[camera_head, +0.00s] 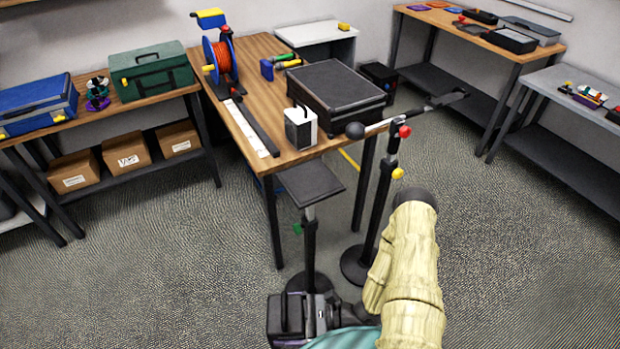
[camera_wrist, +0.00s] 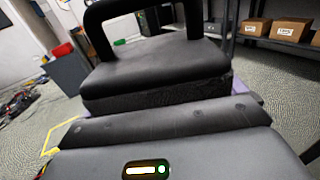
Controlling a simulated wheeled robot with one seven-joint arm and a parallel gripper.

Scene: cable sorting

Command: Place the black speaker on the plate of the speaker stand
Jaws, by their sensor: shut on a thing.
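The black speaker (camera_head: 285,316) is a dark box with a handle, low at the bottom of the head view. My gripper (camera_head: 318,312) is shut on it beside my arm. In the wrist view the speaker (camera_wrist: 155,70) fills the upper middle, its handle standing up, with a dark bar of my gripper close in front. The exact grip contact is hidden. The speaker stand has a flat, dark, bare plate (camera_head: 310,181) on a black post (camera_head: 309,240) with a green knob. The speaker is apart from the plate, lower and nearer to me. The stand's base is partly hidden behind the speaker and gripper.
A microphone stand (camera_head: 378,205) with a black ball end stands right of the speaker stand, close to my arm. Open floor (camera_head: 160,260) lies left.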

